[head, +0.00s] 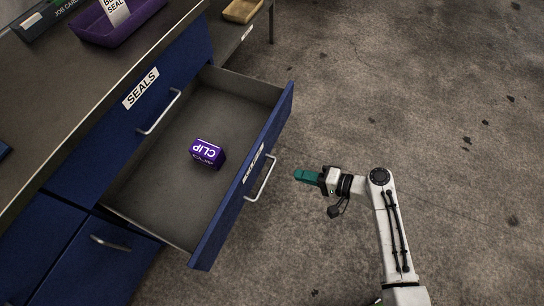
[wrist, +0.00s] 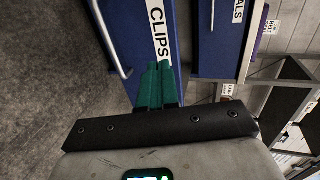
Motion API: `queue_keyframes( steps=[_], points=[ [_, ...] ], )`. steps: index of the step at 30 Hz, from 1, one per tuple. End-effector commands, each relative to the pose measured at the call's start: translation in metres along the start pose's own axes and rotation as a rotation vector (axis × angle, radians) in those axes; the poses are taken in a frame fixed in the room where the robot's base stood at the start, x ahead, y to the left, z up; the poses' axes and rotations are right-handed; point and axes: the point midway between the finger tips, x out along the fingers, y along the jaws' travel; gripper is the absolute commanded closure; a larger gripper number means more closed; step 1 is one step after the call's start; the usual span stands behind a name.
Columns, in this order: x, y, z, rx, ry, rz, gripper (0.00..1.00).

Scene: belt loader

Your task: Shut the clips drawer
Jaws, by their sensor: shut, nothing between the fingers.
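The clips drawer (head: 243,180) is pulled far out of the blue cabinet, with its front facing right in the head view. A purple box marked CLIP (head: 208,153) lies inside it. The drawer's silver handle (head: 262,178) is on its front; in the wrist view, the CLIPS label (wrist: 158,30) and handle (wrist: 108,38) show close ahead. My gripper (head: 298,175), with green fingers, is shut and empty. It is just right of the handle, apart from it in the head view. In the wrist view the fingers (wrist: 157,85) point at the drawer front beside the label.
The closed SEALS drawer (head: 130,110) is above the open drawer. Another blue front with a handle (head: 100,250) is at lower left. A purple tray (head: 118,25) stands on the bench top. The floor (head: 410,90) on the right is clear.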

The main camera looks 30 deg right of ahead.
Motion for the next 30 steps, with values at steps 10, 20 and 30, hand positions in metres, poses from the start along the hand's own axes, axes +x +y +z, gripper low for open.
queue_keyframes(
  steps=[10, 20, 30],
  points=[
    [0.039, -0.003, -0.003, 0.013, 0.008, -0.017, 1.0],
    [0.103, -0.004, -0.003, 0.012, 0.007, -0.016, 1.0],
    [0.136, -0.015, -0.004, 0.012, 0.009, -0.015, 1.0]
  ],
)
